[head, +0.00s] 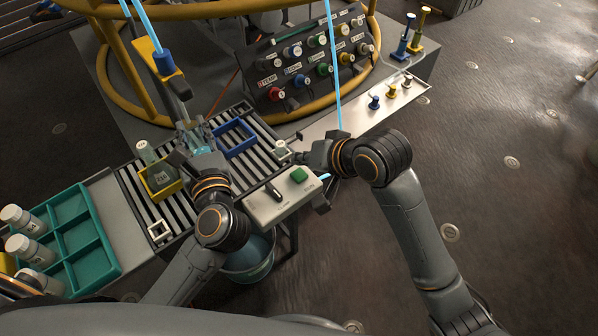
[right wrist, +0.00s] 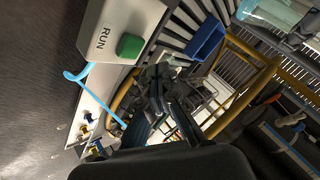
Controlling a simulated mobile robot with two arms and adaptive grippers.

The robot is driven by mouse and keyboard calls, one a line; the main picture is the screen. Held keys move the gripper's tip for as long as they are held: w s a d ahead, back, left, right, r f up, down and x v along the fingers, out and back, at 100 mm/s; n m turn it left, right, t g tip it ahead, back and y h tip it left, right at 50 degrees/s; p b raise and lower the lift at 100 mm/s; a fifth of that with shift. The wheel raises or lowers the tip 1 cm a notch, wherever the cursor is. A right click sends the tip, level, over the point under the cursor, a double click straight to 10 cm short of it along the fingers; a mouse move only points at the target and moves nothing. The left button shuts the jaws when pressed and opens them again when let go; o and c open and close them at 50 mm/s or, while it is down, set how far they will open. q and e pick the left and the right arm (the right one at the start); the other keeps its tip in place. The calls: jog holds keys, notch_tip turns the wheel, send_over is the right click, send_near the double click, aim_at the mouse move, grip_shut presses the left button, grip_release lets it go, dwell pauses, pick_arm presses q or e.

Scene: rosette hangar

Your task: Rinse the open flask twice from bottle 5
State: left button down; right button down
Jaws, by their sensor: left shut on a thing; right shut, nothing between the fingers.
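My left gripper (head: 196,140) is shut on a clear, pale glass thing over the slatted rack, seemingly the open flask; the fingers hide most of it. Another glass flask (head: 157,172) with a label and a pale top stands in a yellow square holder to its left. Several white-capped bottles (head: 31,221) stand in the teal tray (head: 90,240) at the left; I cannot read which is bottle 5. My right gripper (head: 308,153) is shut and empty beside the rack's right end. It also shows in the right wrist view (right wrist: 158,85).
A blue square holder (head: 235,138) on the rack is empty. A control box (head: 262,208) with a green button stands in front, above a bucket (head: 248,268). A panel of coloured knobs (head: 310,60) and yellow rails lie behind. A small white-topped piece (head: 281,148) sits by my right gripper.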

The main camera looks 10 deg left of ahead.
jog(key=shift+r, duration=1.5)
notch_tip(320, 180, up, 6)
send_over(302, 177)
pick_arm(q)
jog(key=shift+s+d, duration=0.1)
jog(key=s+d+b, duration=0.1)
jog(key=s+d, duration=0.4)
jog(key=d, duration=0.1)
jog(key=shift+s+d, duration=0.3)
jog(key=shift+s, duration=0.05)
pick_arm(e)
jog(key=shift+f, duration=0.7)
jog(key=shift+w+f, duration=0.1)
